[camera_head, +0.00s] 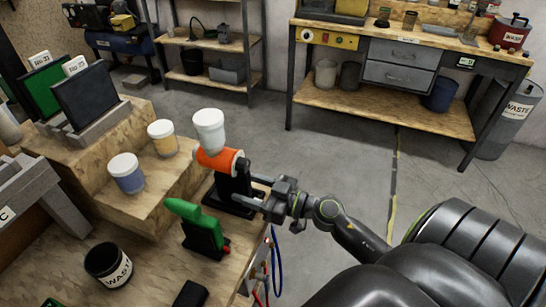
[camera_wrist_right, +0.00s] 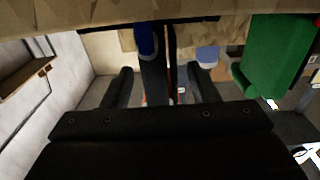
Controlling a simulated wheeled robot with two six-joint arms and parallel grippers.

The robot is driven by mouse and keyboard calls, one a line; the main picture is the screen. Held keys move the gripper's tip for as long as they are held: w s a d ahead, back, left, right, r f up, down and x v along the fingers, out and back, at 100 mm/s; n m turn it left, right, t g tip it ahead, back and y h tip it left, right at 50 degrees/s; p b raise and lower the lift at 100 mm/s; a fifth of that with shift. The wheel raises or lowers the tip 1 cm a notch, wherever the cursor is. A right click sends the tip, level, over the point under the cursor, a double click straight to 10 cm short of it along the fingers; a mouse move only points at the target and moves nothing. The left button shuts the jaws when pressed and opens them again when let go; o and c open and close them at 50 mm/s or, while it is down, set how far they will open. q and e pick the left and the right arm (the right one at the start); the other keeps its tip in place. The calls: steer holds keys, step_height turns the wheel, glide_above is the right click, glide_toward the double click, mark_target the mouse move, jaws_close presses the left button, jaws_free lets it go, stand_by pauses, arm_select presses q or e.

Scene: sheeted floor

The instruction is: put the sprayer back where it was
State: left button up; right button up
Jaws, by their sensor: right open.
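The sprayer (camera_head: 214,158) has an orange body with a white cup on top. It stands upright at the right edge of the wooden bench, with a black lower part (camera_head: 235,188) beneath it. My right gripper (camera_head: 257,191) is open beside that black part, its fingers pointing left toward it. In the right wrist view, a dark upright piece (camera_wrist_right: 154,75) shows between my open fingers (camera_wrist_right: 160,85). I cannot tell whether the fingers touch it. My left gripper is not in view.
A green tool (camera_head: 195,222) on a black base stands just in front of the sprayer. Jars with white lids, one blue (camera_head: 127,176) and one yellow (camera_head: 162,140), stand on the wooden step. A black waste jar (camera_head: 108,266) is at the front left. The floor between the benches is clear.

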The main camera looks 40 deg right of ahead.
steer(key=b+v, duration=0.2)
steer(key=v, duration=0.3)
steer(key=shift+s+d+f, duration=0.1)
steer(key=shift+s+f, duration=0.1)
steer(key=shift+b+v, duration=0.65)
steer(key=shift+v, duration=0.55)
steer(key=shift+r, duration=0.2)
